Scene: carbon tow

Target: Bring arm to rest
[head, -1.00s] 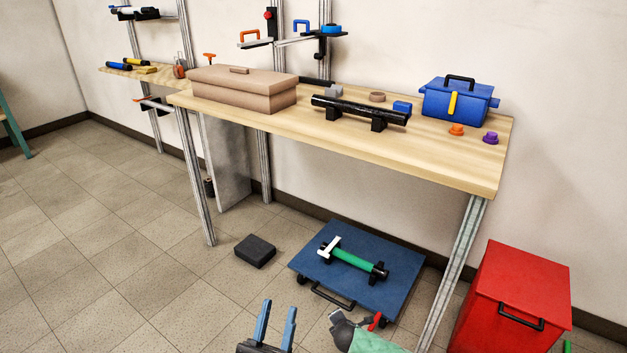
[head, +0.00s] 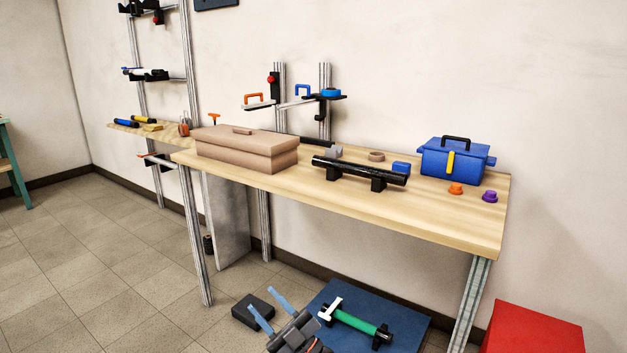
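My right gripper (head: 261,299) is low in the head view, at the bottom centre. Its two blue fingers point up and to the left, apart, with nothing between them. It appears in front of the black block (head: 247,315) on the floor and left of the blue platform; I cannot tell how far above the floor it is. My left gripper is out of view.
A wooden table (head: 440,222) carries a brown box (head: 245,149), a black tube (head: 360,170) on stands and a blue toolbox (head: 455,161). Below are a blue platform (head: 405,318) with a green roller (head: 355,322), and a red box (head: 535,330). Floor at left is clear.

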